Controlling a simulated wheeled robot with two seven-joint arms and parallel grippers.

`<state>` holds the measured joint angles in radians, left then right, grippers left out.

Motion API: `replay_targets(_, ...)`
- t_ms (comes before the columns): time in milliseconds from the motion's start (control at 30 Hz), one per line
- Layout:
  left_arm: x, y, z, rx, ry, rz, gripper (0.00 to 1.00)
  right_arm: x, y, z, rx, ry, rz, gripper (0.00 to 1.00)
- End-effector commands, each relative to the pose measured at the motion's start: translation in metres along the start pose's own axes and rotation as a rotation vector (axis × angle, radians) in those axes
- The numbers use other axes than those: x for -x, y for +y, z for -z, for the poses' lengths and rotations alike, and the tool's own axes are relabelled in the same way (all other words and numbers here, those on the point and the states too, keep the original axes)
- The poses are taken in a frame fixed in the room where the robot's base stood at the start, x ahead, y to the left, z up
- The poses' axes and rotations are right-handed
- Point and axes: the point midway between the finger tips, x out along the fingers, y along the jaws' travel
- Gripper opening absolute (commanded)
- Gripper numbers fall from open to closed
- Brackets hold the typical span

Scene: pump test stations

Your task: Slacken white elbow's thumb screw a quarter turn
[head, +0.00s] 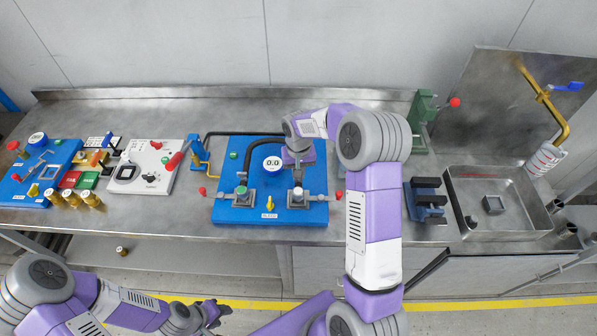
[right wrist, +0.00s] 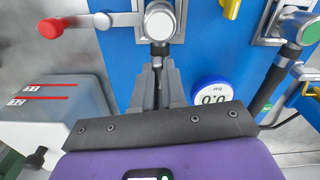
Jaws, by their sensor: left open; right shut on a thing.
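The white elbow (head: 297,191) sits on the right clamp of the blue panel. Its round white cap (right wrist: 159,22) shows at the top of the right wrist view. My right gripper (right wrist: 158,66) is at its near side, shut on a dark stem that joins the elbow. The fingers hide most of that stem, and I cannot tell whether it is the thumb screw or a hose end. In the head view the right gripper (head: 297,168) comes in from behind the elbow. My left gripper (head: 217,311) is open and empty, low in front of the bench.
The green-capped elbow (head: 241,191) with its black hose stands left of the white one. The gauge (head: 272,164) reads 0.0. Red-knobbed levers stick out at both panel sides, one at right (head: 338,194). A metal basin (head: 462,226) is far right.

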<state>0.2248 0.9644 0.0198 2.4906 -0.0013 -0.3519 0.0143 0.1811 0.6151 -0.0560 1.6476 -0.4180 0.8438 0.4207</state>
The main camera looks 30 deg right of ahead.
Motion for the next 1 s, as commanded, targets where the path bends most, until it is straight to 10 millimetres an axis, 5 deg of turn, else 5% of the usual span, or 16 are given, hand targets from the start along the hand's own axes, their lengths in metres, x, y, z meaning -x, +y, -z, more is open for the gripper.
replay_targets(1000, 0.0081, 0.003, -0.0004, 0.0, 0.0, 0.0, 0.43, 0.0005, 0.0, 0.0003, 0.956, 0.001, 0.0, 0.0)
